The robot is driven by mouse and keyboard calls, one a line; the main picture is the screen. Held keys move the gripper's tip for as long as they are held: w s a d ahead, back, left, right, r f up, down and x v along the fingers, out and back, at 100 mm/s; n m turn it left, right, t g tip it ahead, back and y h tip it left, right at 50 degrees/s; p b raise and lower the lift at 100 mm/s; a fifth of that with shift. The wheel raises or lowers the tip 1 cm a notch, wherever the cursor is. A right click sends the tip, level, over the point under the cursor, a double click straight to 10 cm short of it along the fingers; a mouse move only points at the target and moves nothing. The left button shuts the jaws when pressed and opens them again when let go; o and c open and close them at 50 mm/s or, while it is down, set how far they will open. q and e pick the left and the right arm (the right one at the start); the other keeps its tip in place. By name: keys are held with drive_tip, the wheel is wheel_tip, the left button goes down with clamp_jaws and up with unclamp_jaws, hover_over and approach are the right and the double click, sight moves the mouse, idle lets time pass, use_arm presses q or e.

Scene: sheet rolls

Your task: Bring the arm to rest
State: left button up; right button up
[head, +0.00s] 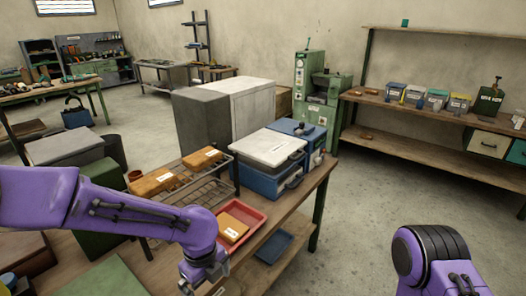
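My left arm (95,202) is purple and reaches in from the left edge, over the workbench (285,200). Its wrist end and gripper (203,277) are at the bottom of the view, in front of the red tray. The fingertips are small and partly cut off or hidden, so I cannot tell if they are open or shut. My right arm (435,262) shows only as a purple and black link at the bottom right, over the floor. The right gripper is out of the picture.
A red tray (262,208) holds an orange-brown block (232,227). A wire rack (205,185) carries two similar blocks (202,157). A blue case with a white lid (267,148) stands behind. Open concrete floor (360,200) lies right of the bench.

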use_arm(q)
drive_tip(key=s+f+n+h+b, duration=0.1)
drive_tip(key=s+f+n+h, duration=0.1)
drive_tip(key=s+f+n, duration=0.5)
drive_tip(key=s+f+n+h+b, duration=0.15)
drive_tip(key=s+f+n, duration=0.25)
drive_tip(key=f+n, duration=0.65)
drive_tip(key=s+a+f+n+t+y+b, duration=0.1)
drive_tip(key=s+a+f+n+y, duration=0.2)
drive_tip(key=s+a+f+n, duration=0.2)
drive_tip(key=s+a+f+n+t+y+b, duration=0.1)
drive_tip(key=s+a+f+n+t+y, duration=0.1)
drive_tip(key=s+a+f+n, duration=0.3)
drive_tip(key=s+a+n+y, duration=0.1)
drive_tip(key=s+a+n, duration=0.1)
drive_tip(key=a+n, duration=0.2)
drive_tip(key=shift+a+f, duration=0.2)
drive_tip(key=shift+a, duration=0.6)
drive_tip(key=shift+s, duration=0.1)
